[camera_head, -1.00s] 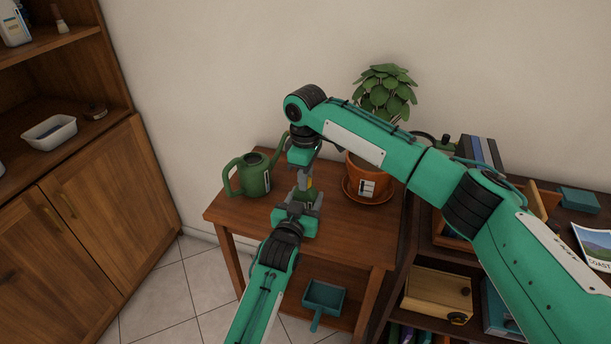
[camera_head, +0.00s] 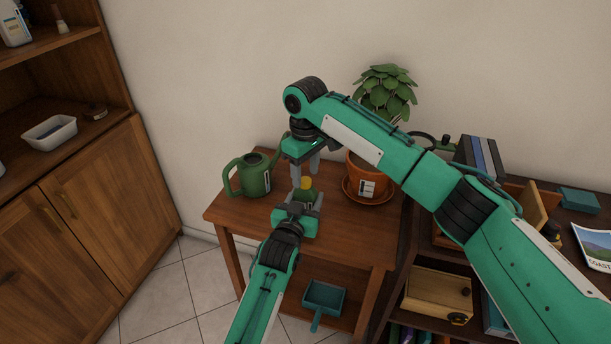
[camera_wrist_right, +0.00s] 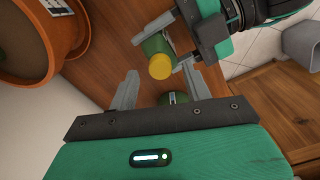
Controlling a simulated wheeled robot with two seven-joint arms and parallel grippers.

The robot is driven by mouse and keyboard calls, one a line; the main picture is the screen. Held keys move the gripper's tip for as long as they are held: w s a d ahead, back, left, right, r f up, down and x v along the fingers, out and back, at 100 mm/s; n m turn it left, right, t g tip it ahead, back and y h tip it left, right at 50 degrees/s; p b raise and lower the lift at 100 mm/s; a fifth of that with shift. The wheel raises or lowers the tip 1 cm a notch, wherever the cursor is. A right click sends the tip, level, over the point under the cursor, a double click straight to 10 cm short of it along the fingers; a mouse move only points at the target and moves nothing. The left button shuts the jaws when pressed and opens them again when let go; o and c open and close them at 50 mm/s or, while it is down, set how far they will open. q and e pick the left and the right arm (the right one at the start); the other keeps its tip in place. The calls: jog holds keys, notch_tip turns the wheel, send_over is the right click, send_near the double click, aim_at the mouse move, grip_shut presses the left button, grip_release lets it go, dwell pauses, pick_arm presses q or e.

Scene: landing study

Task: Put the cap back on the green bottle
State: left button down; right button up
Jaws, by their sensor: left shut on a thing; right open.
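The green bottle (camera_head: 305,195) stands upright on the small wooden table, partly hidden by my left gripper. The yellow cap (camera_head: 306,182) sits on its top; the right wrist view also shows the cap (camera_wrist_right: 161,67) on the bottle (camera_wrist_right: 154,45). How tightly it is seated cannot be told. My left gripper (camera_head: 301,200) is shut on the bottle's body. My right gripper (camera_head: 306,174) is open and empty just above the cap, with its fingers apart from it. In the right wrist view the cap shows between and beyond the right gripper's fingers (camera_wrist_right: 158,88).
A green watering can (camera_head: 255,175) stands left of the bottle. A potted plant (camera_head: 367,178) on a saucer stands to the right. The front right of the wooden table (camera_head: 355,237) is clear. A shelf with books (camera_head: 480,155) adjoins on the right.

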notch_tip(320, 180, up, 10)
dwell(0.3)
pick_arm(q)
jog(key=shift+c, duration=2.3)
grip_release()
jog(key=v, duration=1.3)
jog(key=shift+s+p, duration=0.35)
pick_arm(e)
jog(key=shift+r, duration=0.35)
pick_arm(q)
jog(key=shift+a, duration=0.15)
